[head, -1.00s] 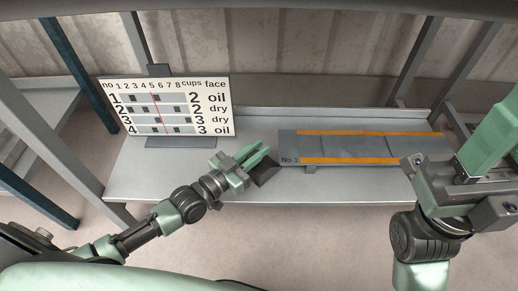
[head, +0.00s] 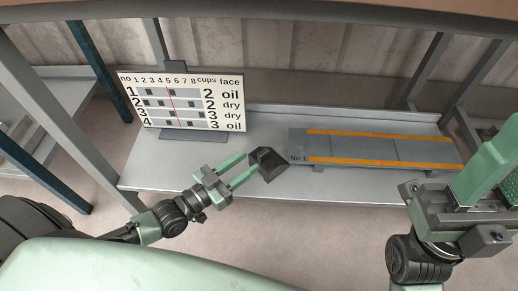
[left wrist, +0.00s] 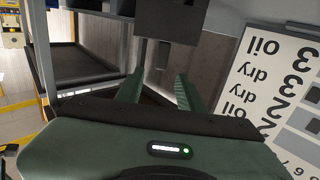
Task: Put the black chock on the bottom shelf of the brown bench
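The black chock (head: 268,164) is a dark wedge-like block at the front left of the grey plate on the grey table. My left gripper (head: 251,163) is open, its green fingers spread, with the tips at the chock's left side. I cannot tell whether they touch it. In the left wrist view the open fingers (left wrist: 160,78) also show apart, with a dark block beyond them that I cannot surely identify. I cannot make out a brown bench.
A white sign (head: 182,101) stands on the grey table (head: 150,178), left of the chock. The grey plate (head: 375,150) with orange strips lies to the right. Dark posts rise at left. The left wrist view shows a dark-shelved frame (left wrist: 85,68) at left.

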